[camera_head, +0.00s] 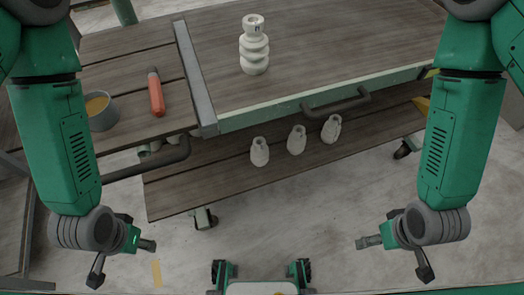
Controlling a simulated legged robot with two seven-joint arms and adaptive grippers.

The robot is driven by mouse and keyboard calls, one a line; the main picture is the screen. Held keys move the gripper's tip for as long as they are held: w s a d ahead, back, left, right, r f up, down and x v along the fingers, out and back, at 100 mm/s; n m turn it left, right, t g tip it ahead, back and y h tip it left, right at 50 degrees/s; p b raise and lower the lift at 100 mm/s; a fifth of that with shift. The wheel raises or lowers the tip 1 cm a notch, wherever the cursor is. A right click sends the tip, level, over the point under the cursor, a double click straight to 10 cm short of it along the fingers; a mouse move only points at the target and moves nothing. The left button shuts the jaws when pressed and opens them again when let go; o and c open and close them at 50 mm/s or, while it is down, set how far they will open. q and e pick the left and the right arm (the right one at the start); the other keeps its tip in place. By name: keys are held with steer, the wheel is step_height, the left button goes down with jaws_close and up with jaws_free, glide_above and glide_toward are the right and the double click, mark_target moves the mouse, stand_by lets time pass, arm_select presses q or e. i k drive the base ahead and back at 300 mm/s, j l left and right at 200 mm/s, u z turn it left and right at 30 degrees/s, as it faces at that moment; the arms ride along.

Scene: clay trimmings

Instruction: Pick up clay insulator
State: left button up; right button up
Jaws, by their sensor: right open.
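A white ribbed clay insulator (254,48) stands upright on the top of the wooden worktable (330,38), left of its middle. A small dark mark shows near its top. My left gripper (122,260) is at the lower left with its fingers spread, open and empty. My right gripper (397,259) is at the lower right, also open and empty. Both grippers are well apart from the insulator, in front of the table on my side.
Three smaller pale clay pieces (297,140) stand on the lower shelf (215,182). A side surface on the left holds an orange-handled tool (156,92) and a grey bowl (101,111). A grey handle (336,102) juts from the table's front edge. The tabletop right of the insulator is clear.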

mark_target(260, 150)
steer(key=k+z, duration=0.35)
steer(key=k+l+z, duration=0.15)
steer(key=z, duration=0.15)
steer(key=k+l+z, duration=0.2)
steer(key=z, duration=0.15)
